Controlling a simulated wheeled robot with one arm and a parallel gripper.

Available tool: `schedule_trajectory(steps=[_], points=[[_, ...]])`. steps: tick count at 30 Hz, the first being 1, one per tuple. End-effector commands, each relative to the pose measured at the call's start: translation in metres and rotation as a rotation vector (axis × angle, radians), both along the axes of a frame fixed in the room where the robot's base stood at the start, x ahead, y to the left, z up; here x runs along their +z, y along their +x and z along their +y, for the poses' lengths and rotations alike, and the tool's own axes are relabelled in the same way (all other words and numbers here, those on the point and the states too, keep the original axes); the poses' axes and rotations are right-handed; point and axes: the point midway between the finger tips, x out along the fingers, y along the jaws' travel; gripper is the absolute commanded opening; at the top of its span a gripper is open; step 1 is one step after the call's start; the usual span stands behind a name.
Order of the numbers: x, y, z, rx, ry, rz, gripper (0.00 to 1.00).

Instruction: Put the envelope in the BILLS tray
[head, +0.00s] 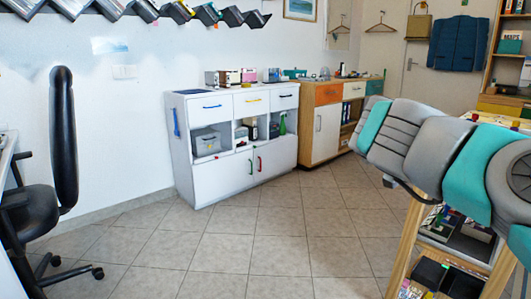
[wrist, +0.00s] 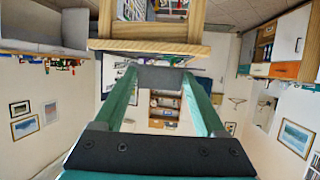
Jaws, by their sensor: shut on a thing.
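My gripper (wrist: 162,80) shows in the wrist view with its two teal fingers apart and a dark grey flat thing (wrist: 160,77) between their tips. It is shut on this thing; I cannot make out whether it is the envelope. A pale wooden board (wrist: 150,48) lies just beyond the fingertips; I cannot tell whether it touches. In the head view my arm reaches in from the right and my gripper is out of frame. No BILLS label is readable, and I cannot pick out that tray.
A wooden shelf unit (head: 403,262) with dark boxes (head: 462,282) stands at the lower right, partly behind my arm. A white cabinet (head: 222,178) and a wooden cabinet (head: 317,148) stand along the wall. A black chair (head: 64,140) is at left. The tiled floor between is clear.

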Motion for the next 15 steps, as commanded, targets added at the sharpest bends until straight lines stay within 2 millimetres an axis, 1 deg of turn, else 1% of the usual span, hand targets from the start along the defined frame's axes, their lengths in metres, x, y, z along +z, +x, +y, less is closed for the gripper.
schedule_trajectory(steps=[1,2,5,8,9,11,12,15], points=[[-0.005,0.011,0.012,0.036,-0.001,0.004,0.14],[-0.009,0.017,0.019,0.060,-0.002,0.005,0.14],[-0.026,0.042,0.049,0.160,-0.002,0.007,0.14],[-0.055,0.065,0.087,0.283,-0.004,0.011,0.14],[-0.067,0.073,0.102,0.333,-0.002,0.011,0.14],[-0.090,0.083,0.126,0.405,-0.005,0.015,0.14],[-0.105,0.087,0.140,0.447,-0.004,0.016,0.14],[-0.138,0.094,0.172,0.544,-0.002,0.015,0.14]])
